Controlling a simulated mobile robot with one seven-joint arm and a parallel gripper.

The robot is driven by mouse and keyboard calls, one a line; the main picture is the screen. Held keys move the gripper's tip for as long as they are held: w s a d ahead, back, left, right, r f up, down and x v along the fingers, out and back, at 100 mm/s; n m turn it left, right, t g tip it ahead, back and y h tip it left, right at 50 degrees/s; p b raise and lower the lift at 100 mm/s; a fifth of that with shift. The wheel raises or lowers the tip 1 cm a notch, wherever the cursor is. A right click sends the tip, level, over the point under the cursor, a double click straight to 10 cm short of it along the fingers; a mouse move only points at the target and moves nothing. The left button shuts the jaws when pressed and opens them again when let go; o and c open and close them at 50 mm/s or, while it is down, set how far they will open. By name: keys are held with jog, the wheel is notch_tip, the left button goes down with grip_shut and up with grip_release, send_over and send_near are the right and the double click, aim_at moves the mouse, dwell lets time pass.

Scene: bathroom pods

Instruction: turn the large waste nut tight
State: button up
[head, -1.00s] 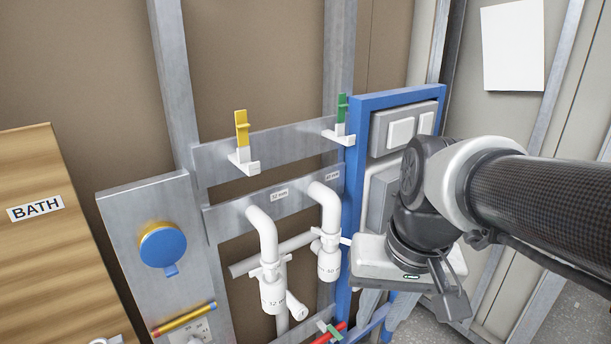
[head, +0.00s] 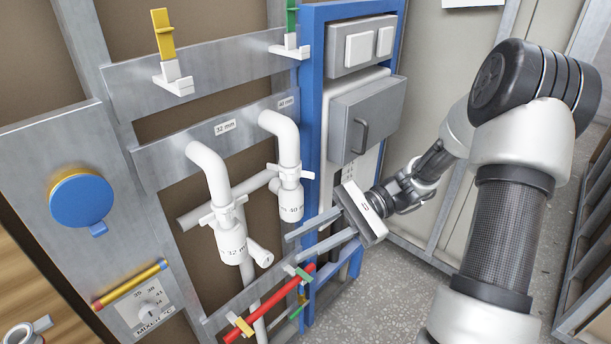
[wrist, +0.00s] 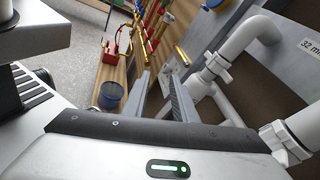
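The large waste nut (head: 289,174) is a white winged collar on the 40 mm pipe, the right-hand of two white waste pipes. Its wings stick out to both sides, roughly level. It also shows at the right edge of the wrist view (wrist: 285,143), partly cut off. My gripper (head: 292,246) is open and empty, its two grey fingers parallel with a clear gap. In the head view the fingers point left, below the nut and apart from it. In the wrist view my gripper (wrist: 160,73) has nothing between its fingers.
The smaller 32 mm nut (head: 222,212) is to the left. A red pipe (head: 272,305) with coloured clips runs below my fingers. A blue frame (head: 312,100) with a grey handled box (head: 365,118) stands to the right. Open floor (head: 400,290) lies at right.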

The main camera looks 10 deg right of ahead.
jog(key=w+d+f+m+t+y+b, duration=0.2)
jog(key=w+d+f+m+t+y, duration=0.25)
jog(key=d+m+t, duration=0.35)
jog(key=w+d+f+m+t+y+b, duration=0.2)
jog(key=w+d+f+m+t+y, duration=0.25)
jog(key=d+t, duration=0.45)
jog(key=w+a+r+t, duration=0.1)
jog(key=w+a+r, duration=0.5)
jog(key=a+r, duration=0.5)
jog(key=shift+a+m+h+p, duration=0.4)
jog(key=shift+a+m+p, duration=0.05)
jog(key=shift+a, duration=0.05)
jog(key=shift+r, duration=0.1)
grip_shut()
